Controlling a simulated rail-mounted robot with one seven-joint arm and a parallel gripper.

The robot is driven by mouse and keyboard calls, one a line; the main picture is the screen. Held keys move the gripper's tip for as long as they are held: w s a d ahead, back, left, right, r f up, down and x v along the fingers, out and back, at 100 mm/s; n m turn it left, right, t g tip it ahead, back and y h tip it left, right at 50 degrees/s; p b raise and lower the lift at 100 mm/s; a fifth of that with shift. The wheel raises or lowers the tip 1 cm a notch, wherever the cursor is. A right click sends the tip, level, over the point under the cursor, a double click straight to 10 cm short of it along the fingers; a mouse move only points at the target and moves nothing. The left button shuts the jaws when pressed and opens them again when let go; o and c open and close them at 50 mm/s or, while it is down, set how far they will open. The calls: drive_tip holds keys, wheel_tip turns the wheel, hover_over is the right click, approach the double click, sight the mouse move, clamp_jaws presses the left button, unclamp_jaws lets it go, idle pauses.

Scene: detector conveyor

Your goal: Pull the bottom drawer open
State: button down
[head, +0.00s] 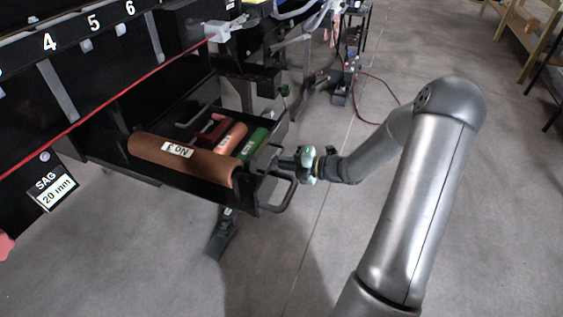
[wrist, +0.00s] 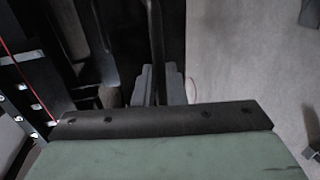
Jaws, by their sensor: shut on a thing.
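The drawer (head: 257,195) is a black open-topped box that stands out from under the dark conveyor frame. It holds a large brown roll (head: 200,165) labelled NO.3, a smaller orange roll (head: 233,136), a green roll (head: 256,141) and a dark red piece (head: 211,130). A dark loop handle (head: 290,190) is on its front end. My gripper (head: 283,162) is at this front end, shut on the handle. In the wrist view, the dark handle bar (wrist: 155,45) runs down to my gripper (wrist: 158,86). The exact contact is partly hidden.
The conveyor side carries numbers, a red cord (head: 100,105) and a SAG 20 mm sign (head: 52,191). A dark stand foot (head: 222,237) is on the floor below the drawer. Grey floor to the right is mostly clear, with a red cable (head: 385,88) farther back.

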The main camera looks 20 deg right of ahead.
drive_tip(key=c, duration=1.5)
unclamp_jaws()
drive_tip(key=p+v, duration=0.1)
drive_tip(key=v, duration=1.6)
drive_tip(key=shift+s, duration=0.2)
drive_tip(key=shift+d, duration=0.1)
